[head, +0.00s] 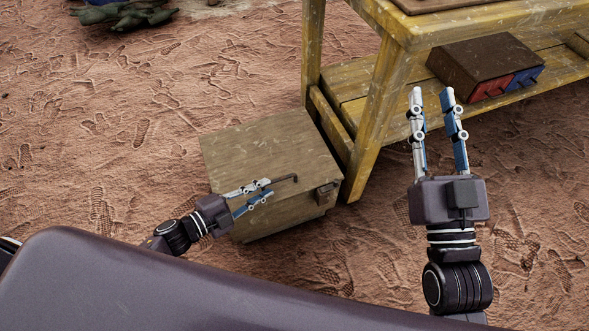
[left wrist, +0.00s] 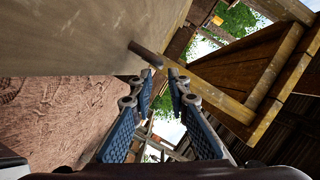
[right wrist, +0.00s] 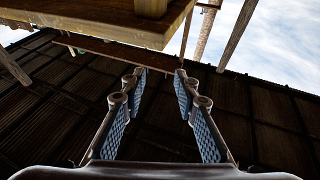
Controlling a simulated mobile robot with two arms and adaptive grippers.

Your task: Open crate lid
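A wooden crate (head: 262,150) stands on the ground, its lid lying flat and closed in the head view. My right gripper (head: 432,95) is open and empty, away to the right of the crate.
A yellow wooden workbench (head: 376,110) stands close at the crate's right, one leg next to it. On its lower shelf lies a dark box with red and blue parts (head: 485,68). Dark green cloth-like items (head: 125,12) lie at the far left. The ground left of the crate is clear.

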